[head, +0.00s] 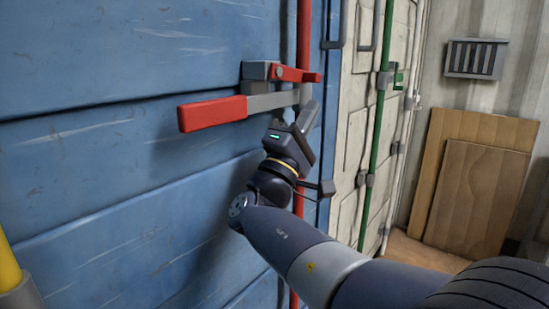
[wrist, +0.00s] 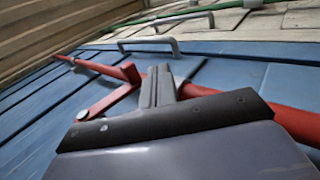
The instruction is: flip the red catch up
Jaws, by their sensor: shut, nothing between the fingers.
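The red catch (head: 292,73) sits on a grey block on the blue container door, lying nearly level over the grey lever arm. Its bolted end and free tip also show in the wrist view (wrist: 107,95). The lever has a red grip (head: 212,113) pointing left and a grey arm (head: 272,101) reaching the red vertical bar (head: 304,40). My gripper (head: 309,110) is shut and empty, just below the catch's free end and close to the bar. In the wrist view my closed fingers (wrist: 158,76) are beside the catch; contact cannot be told. The red grip is not visible there.
A green bar (head: 380,110) with a green catch runs down the pale door at right. Grey handles (head: 334,24) stick out near the door edge. Brown boards (head: 470,195) lean on the wall. A yellow post (head: 8,262) stands at lower left. The blue door (head: 110,165) left of my arm is clear.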

